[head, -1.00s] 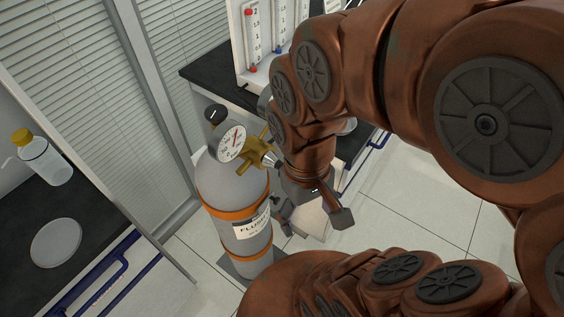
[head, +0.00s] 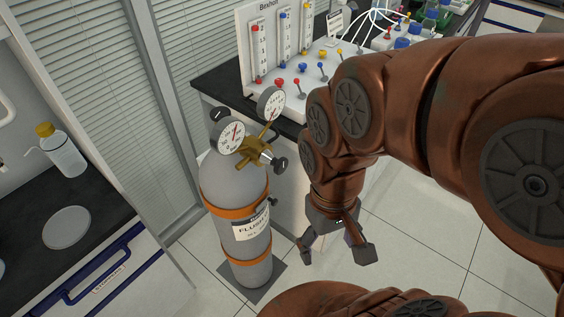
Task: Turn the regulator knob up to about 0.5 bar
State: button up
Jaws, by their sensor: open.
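A grey gas cylinder (head: 233,187) with orange bands and a label reading "FLUSH" stands on the floor at centre left. On its top sits a brass regulator (head: 252,153) with two round white gauges, one on the left (head: 229,137) and one on the right (head: 271,103). Their needle readings are too small to tell. A dark round knob (head: 280,165) sticks out on the regulator's right side. My gripper (head: 335,256) points down, right of the cylinder and below the regulator. Its fingers are spread and empty, apart from the knob.
Behind is a dark bench (head: 222,85) with a white flowmeter panel (head: 270,50), coloured valves and bottles. At left, another dark bench carries a yellow-capped bottle (head: 62,155) and a round disc (head: 66,228). The tiled floor at right is clear.

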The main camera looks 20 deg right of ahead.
aim_at(280, 164)
jog(key=z, duration=0.5)
jog(key=k, duration=1.1)
jog(key=u, duration=0.3)
